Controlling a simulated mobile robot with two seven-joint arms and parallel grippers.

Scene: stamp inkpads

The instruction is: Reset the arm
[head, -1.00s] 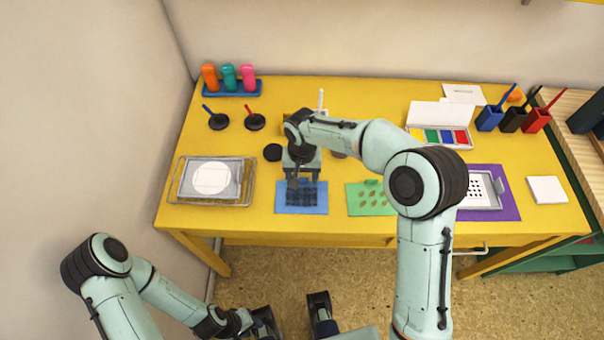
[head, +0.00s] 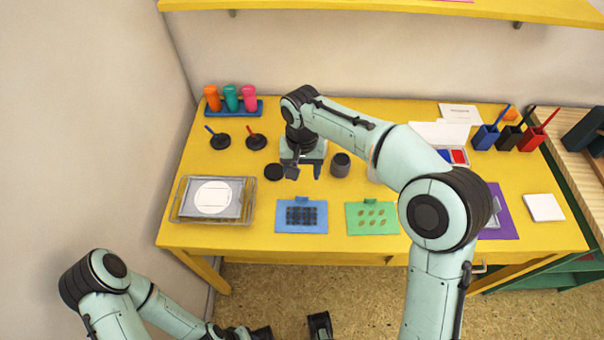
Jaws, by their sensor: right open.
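My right gripper (head: 305,174) is open over the yellow table (head: 240,231), just behind the blue mat (head: 316,228) with its dark pattern. Nothing shows between its fingers. A dark round lid (head: 274,172) lies to its left and a dark grey cup (head: 340,164) stands to its right. The green mat (head: 357,228) with brown marks lies right of the blue one. My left gripper (head: 291,330) is low at the bottom edge, in front of the table; it is partly cut off, and its jaw state is unclear.
A clear tray (head: 249,205) with a white disc sits at left. A blue rack (head: 235,109) holds several coloured stamps. Pen cups (head: 485,138), a paint box and a purple mat (head: 506,226) are at right, partly behind my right arm.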

